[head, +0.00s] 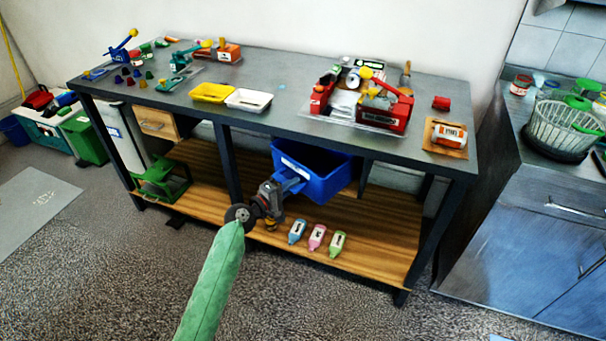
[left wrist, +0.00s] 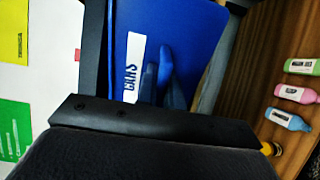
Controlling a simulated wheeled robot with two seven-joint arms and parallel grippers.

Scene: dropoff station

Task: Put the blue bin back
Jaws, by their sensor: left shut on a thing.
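The blue bin (head: 318,178) is under the workbench tabletop, above the wooden lower shelf, in the head view. My left gripper (head: 293,184) is shut on the near left side of the bin. In the left wrist view the bin (left wrist: 190,35) fills the upper middle and bears a white label reading "CANS". The blue gripper fingers (left wrist: 166,78) lie against its wall next to the label. I cannot tell whether the bin's base touches the shelf. My right gripper is not in view.
Dark bench legs (head: 228,165) flank the space. A green crate-like stand (head: 161,178) sits at the shelf's left. The tabletop (head: 290,95) holds trays and toolboxes.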

